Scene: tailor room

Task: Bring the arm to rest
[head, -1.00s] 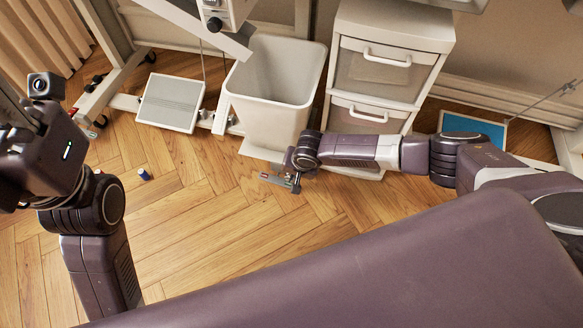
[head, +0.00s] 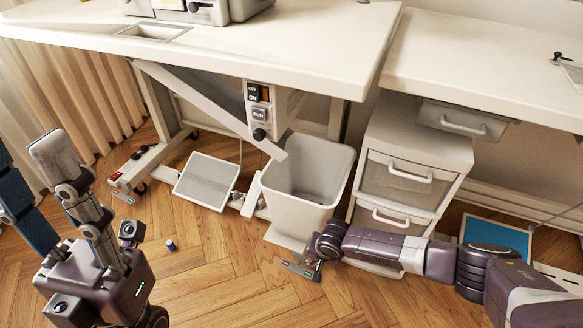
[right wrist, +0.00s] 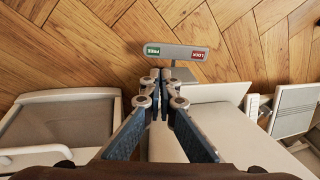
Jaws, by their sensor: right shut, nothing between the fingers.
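My right gripper (head: 308,268) is low over the floor in the head view, in front of the white bin and the drawer unit. In the right wrist view its fingers (right wrist: 165,76) are together with nothing between them. A grey lever plate with a green FREE label and a red LOCK label (right wrist: 176,52) lies just beyond the fingertips; I cannot tell if they touch it. The plate also shows in the head view (head: 298,270). My left gripper (head: 28,160) is raised at the left edge with its fingers pointing up, spread apart and empty.
A white bin (head: 300,215) stands beside a drawer unit (head: 410,140) under the white tables (head: 270,45). A grey pedal (head: 207,180) lies left of the bin. A small blue spool (head: 171,246) is on the wooden floor. A blue panel (head: 497,238) lies at right.

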